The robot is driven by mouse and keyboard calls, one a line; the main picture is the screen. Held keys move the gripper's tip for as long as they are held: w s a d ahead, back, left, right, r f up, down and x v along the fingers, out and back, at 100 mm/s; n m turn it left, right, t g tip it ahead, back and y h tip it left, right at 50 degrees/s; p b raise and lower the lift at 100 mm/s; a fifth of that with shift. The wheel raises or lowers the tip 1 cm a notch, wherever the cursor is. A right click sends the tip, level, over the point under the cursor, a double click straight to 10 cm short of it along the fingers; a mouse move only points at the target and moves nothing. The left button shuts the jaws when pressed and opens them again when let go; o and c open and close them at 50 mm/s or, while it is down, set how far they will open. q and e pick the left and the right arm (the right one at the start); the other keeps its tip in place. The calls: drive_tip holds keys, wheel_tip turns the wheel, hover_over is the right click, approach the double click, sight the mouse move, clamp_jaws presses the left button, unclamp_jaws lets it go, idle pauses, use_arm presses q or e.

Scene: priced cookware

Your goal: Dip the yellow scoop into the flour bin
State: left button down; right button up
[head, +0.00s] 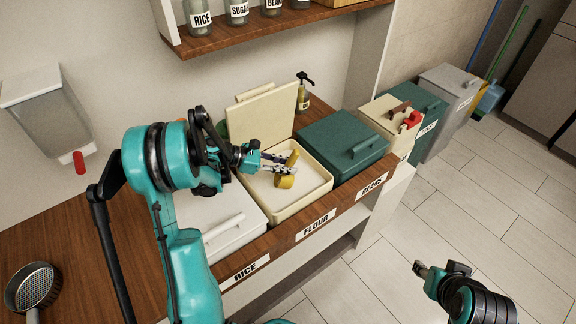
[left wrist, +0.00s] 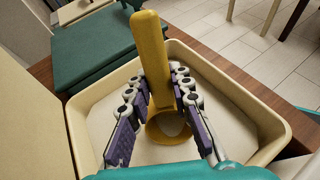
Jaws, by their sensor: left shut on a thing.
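The flour bin (head: 328,190) is a cream box with its lid (head: 262,118) raised at the back and white flour inside. It stands behind the FLOUR label (head: 316,224). My left gripper (head: 284,164) is shut on the handle of the yellow scoop (head: 286,181) over the bin. In the left wrist view the scoop (left wrist: 149,50) stands between the fingers (left wrist: 158,100), its round bowl inside the bin's rim (left wrist: 262,104). A pale patch shows in the bowl. I cannot tell whether the bowl touches the flour. My right gripper (head: 436,272) is away over the floor; its jaw state is unclear.
A white RICE bin (head: 220,228) is left of the flour bin, a closed green BEANS bin (head: 342,145) right. A pump bottle (head: 304,92) stands behind. A sieve (head: 32,286) lies at the left of the counter. A shelf (head: 250,36) with jars hangs above.

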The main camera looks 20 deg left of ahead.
use_arm(q)
wheel_tip(320, 180, down, 4)
drive_tip(key=shift+r+b, duration=0.25)
drive_tip(key=shift+b, duration=0.7)
drive_tip(key=p, duration=0.1)
drive_tip(key=d+g+y+p, duration=0.1)
drive_tip(key=p, duration=0.1)
drive_tip(key=shift+w+d+r+y, duration=0.15)
drive_tip(key=shift+w+y, duration=0.15)
drive_tip(key=w+d+f+g+y+p, duration=0.25)
drive_tip(key=g+y+p, duration=0.25)
drive_tip(key=y, duration=0.4)
wheel_tip(320, 180, up, 8)
drive_tip(key=g+p, duration=0.1)
drive_tip(key=p, duration=0.4)
drive_tip(key=shift+s+d+r+y, duration=0.2)
drive_tip(key=shift+s+y, duration=0.1)
